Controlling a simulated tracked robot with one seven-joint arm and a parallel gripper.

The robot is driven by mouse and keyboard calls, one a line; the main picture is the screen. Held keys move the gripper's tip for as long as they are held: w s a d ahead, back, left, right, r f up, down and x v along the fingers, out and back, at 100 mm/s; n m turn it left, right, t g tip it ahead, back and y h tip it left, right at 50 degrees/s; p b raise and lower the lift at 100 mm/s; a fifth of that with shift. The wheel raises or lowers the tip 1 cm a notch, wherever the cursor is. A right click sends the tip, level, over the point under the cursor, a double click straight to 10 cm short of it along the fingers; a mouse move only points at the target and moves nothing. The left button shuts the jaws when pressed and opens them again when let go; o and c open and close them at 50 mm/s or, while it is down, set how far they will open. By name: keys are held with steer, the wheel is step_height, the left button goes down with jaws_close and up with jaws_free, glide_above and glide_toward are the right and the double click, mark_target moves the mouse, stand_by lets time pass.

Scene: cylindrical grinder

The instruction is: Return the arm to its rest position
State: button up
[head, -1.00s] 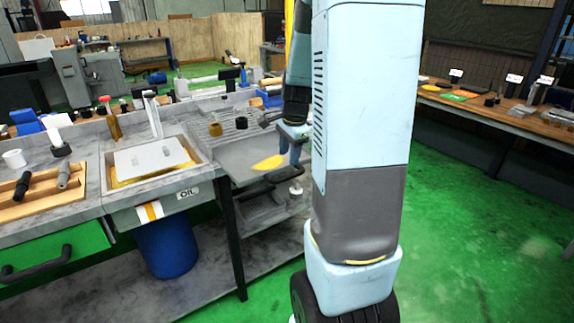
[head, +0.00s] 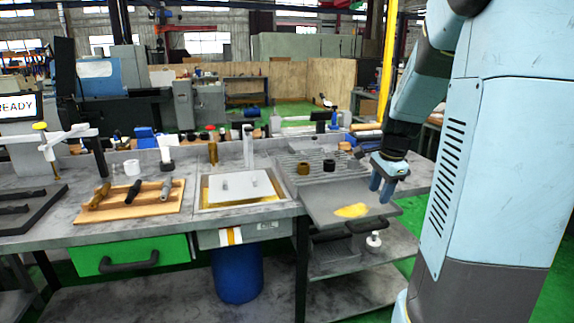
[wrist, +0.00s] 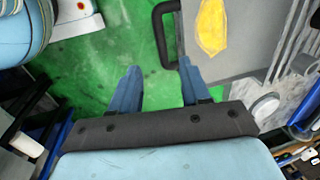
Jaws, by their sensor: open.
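My arm comes down from the right side of the head view and ends in my gripper (head: 381,192). Its two blue fingers point down, apart and empty, at the right part of a grey tray (head: 330,200) on the bench. A flat yellow piece (head: 350,211) lies on the tray, left of the fingers. In the wrist view my gripper (wrist: 158,66) shows open with nothing between its fingers. Green floor shows between the fingers.
A blue barrel (head: 237,270) stands below. A small white-topped bottle (head: 374,240) is on the lower shelf. Dark cups (head: 304,168) stand behind the tray.

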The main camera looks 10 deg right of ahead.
steer(key=s+a+r+n+t, duration=0.1)
steer(key=s+a+r+n, duration=0.4)
steer(key=s+a+n, duration=0.3)
steer(key=s+a+r+n+t, duration=0.2)
steer(key=s+a+r+n, duration=0.3)
steer(key=s+a+n, duration=0.4)
steer(key=shift+s+a+r+n, duration=0.2)
steer(key=shift+s+a+n, duration=0.1)
steer(key=shift+s, duration=0.6)
steer(key=shift+c, duration=0.3)
stand_by(0.9)
